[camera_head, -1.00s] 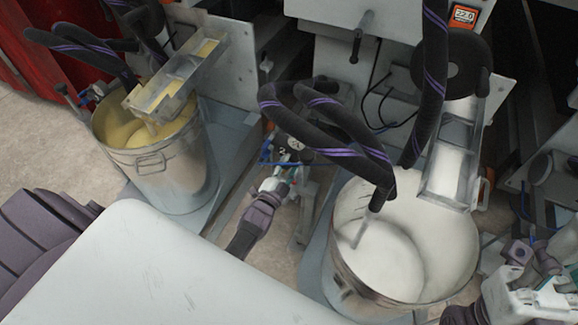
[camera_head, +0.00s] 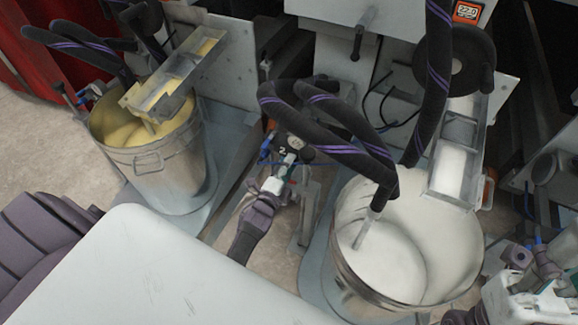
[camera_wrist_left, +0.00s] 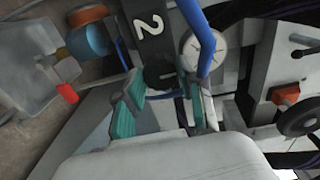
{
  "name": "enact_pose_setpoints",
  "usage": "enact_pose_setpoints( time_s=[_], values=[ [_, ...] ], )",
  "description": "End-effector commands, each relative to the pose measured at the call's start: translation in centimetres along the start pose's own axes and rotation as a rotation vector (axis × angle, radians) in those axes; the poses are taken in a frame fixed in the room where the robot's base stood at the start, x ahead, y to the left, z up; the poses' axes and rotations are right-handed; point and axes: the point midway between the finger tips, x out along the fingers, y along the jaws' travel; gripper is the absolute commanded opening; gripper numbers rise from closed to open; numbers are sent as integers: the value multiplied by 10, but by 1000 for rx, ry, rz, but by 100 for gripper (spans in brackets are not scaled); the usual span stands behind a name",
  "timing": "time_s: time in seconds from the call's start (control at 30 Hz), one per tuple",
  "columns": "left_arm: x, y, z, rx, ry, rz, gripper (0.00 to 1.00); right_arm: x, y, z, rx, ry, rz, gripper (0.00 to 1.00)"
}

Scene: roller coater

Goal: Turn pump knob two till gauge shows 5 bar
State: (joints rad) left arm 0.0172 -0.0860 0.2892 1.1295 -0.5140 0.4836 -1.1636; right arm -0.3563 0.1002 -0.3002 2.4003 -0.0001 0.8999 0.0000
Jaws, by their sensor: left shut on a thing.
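The pump carries a black plate marked 2 (camera_wrist_left: 150,24), which also shows small in the head view (camera_head: 282,150). A dark round knob (camera_wrist_left: 160,73) sits just below the plate in the left wrist view. My left gripper (camera_wrist_left: 163,100) has its teal-padded fingers on either side of the knob and is shut on it. In the head view the gripper (camera_head: 284,170) reaches up to the pump from below. A round white-faced gauge (camera_wrist_left: 204,50) is right of the plate, partly crossed by a blue hose; its reading is too small to tell. My right gripper (camera_head: 528,262) is at the lower right, its fingers unclear.
A metal bucket of white liquid (camera_head: 345,270) stands right of the pump, with thick black hoses (camera_head: 335,130) arching above it. A bucket of yellow liquid (camera_head: 170,175) stands left. A red-handled valve (camera_wrist_left: 67,93) is left of my left gripper.

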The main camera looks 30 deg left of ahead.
Motion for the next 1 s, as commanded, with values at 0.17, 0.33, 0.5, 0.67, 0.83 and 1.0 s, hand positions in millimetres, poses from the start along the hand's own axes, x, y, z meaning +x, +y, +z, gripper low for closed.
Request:
enact_pose_setpoints(
  time_s=[0.17, 0.33, 0.5, 0.67, 0.83, 1.0],
  values=[
    [0, 1, 0, 29, -1, 2, 4, -2, 0, 0, 0, -2, 1, 42],
    [0, 1, 0, 36, 0, 2, 4, -2, 0, 0, 0, -1, 0, 42],
    [0, 1, 0, 35, 0, 2, 4, 0, 0, 0, 0, 3, -1, 42],
    [0, 0, 0, 34, -1, 2, 52, 1, 0, 0, 0, 9, -3, 42],
    [0, 0, 0, 34, 0, 1, 64, 2, 0, 0, -1, 12, -4, 42],
    [0, 0, 0, 34, 0, 1, 64, 1, 0, 0, -1, 9, -2, 42]
  ],
)
